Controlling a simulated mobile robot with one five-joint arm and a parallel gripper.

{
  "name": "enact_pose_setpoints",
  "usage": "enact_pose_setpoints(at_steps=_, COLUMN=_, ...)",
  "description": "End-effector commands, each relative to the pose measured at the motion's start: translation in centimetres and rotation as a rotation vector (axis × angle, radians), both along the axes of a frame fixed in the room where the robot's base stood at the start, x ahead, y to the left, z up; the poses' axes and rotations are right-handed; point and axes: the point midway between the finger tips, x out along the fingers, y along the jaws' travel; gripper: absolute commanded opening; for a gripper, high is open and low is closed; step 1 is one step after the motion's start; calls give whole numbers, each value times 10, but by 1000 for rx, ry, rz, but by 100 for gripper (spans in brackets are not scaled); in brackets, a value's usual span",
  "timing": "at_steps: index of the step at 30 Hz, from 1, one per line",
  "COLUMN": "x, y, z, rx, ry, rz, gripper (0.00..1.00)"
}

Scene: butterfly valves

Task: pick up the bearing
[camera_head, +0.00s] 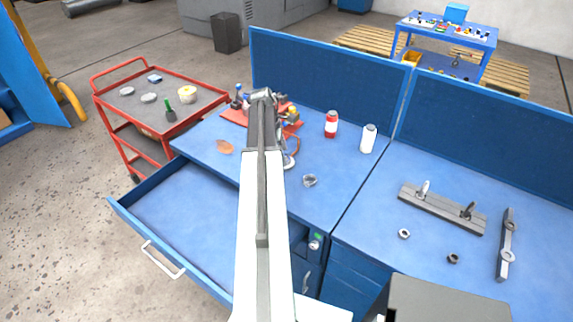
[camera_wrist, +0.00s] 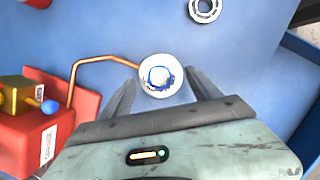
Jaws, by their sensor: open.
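The bearing (camera_head: 309,185) is a small silver ring lying flat on the blue bench top, right of my arm in the head view. In the wrist view the bearing (camera_wrist: 204,20) is at the top edge, right of centre, partly cut off. My gripper (camera_wrist: 160,84) is open, its two dark fingers spread and pointing up the picture. The bearing is beyond the fingertips, not between them. A round white piece with a blue-ringed centre (camera_wrist: 148,84) shows between the fingertips, at the end of a copper tube (camera_wrist: 98,59). My arm hides the gripper in the head view.
A red device (camera_wrist: 35,140) is close left of my gripper. A red bottle (camera_head: 331,125) and a white bottle (camera_head: 368,140) stand behind the bearing. An orange piece (camera_head: 224,147) lies left. An open drawer (camera_head: 178,215) juts out in front. Two small rings lie on the right bench.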

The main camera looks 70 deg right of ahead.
Motion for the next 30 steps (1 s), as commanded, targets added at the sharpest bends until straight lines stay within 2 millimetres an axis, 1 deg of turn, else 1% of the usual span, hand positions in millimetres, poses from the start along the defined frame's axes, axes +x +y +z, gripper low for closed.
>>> enact_pose_setpoints(at_steps=1, x=-2, y=-1, z=-17, rx=0, ry=0, rz=-1, gripper=72)
enact_pose_setpoints(at_steps=2, x=-3, y=-1, z=-20, rx=0, ry=0, rz=-1, gripper=72)
enact_pose_setpoints(at_steps=4, x=-4, y=-2, z=-21, rx=0, ry=0, rz=-1, gripper=72)
enact_pose_setpoints(at_steps=9, x=-4, y=-2, z=-17, rx=0, ry=0, rz=-1, gripper=72)
enact_pose_setpoints(at_steps=10, x=-5, y=-2, z=-17, rx=0, ry=0, rz=-1, gripper=69)
enact_pose_setpoints(at_steps=11, x=-5, y=-2, z=-17, rx=0, ry=0, rz=-1, gripper=61)
enact_pose_setpoints(at_steps=12, x=-5, y=-2, z=-17, rx=0, ry=0, rz=-1, gripper=50)
enact_pose_setpoints(at_steps=14, x=-5, y=-2, z=-17, rx=0, ry=0, rz=-1, gripper=33)
enact_pose_setpoints(at_steps=15, x=-5, y=-2, z=-17, rx=0, ry=0, rz=-1, gripper=22)
enact_pose_setpoints(at_steps=17, x=-5, y=-2, z=-17, rx=0, ry=0, rz=-1, gripper=5)
enact_pose_setpoints(at_steps=18, x=-5, y=-2, z=-17, rx=0, ry=0, rz=-1, gripper=0)
enact_pose_setpoints(at_steps=25, x=-5, y=-2, z=-16, rx=-1, ry=0, rz=-2, gripper=0)
enact_pose_setpoints(at_steps=30, x=-5, y=-2, z=-3, rx=0, ry=0, rz=-2, gripper=0)
